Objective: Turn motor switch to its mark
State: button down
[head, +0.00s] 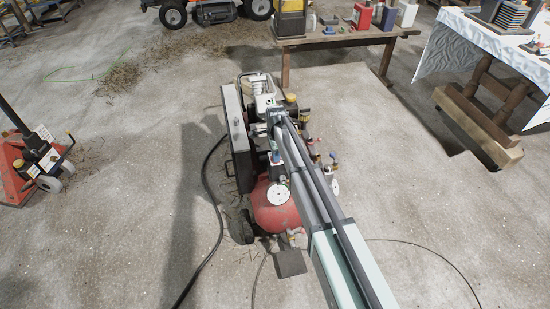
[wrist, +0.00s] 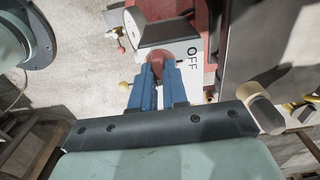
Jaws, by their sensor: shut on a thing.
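The motor switch is a red knob (wrist: 158,62) on a light box face (wrist: 185,48) marked OFF, in the wrist view. A short dark line shows on that face just right of the knob. My gripper (wrist: 158,72) has its two blue fingers shut on the knob, which is partly hidden between them. In the head view the switch is hidden behind my arm, at the red-tanked compressor (head: 272,208). My gripper shows there only in part, above the machine.
The compressor has a dark upright guard (head: 236,135) on its left side. A black cable (head: 207,190) runs along the concrete floor. A wooden table (head: 340,40) with bottles and boxes stands behind. A red pallet jack (head: 25,165) is at left. Open floor lies around the compressor.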

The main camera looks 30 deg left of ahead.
jog(key=n, duration=0.4)
jog(key=shift+n, duration=1)
jog(key=n, duration=0.2)
jog(key=shift+n, duration=2)
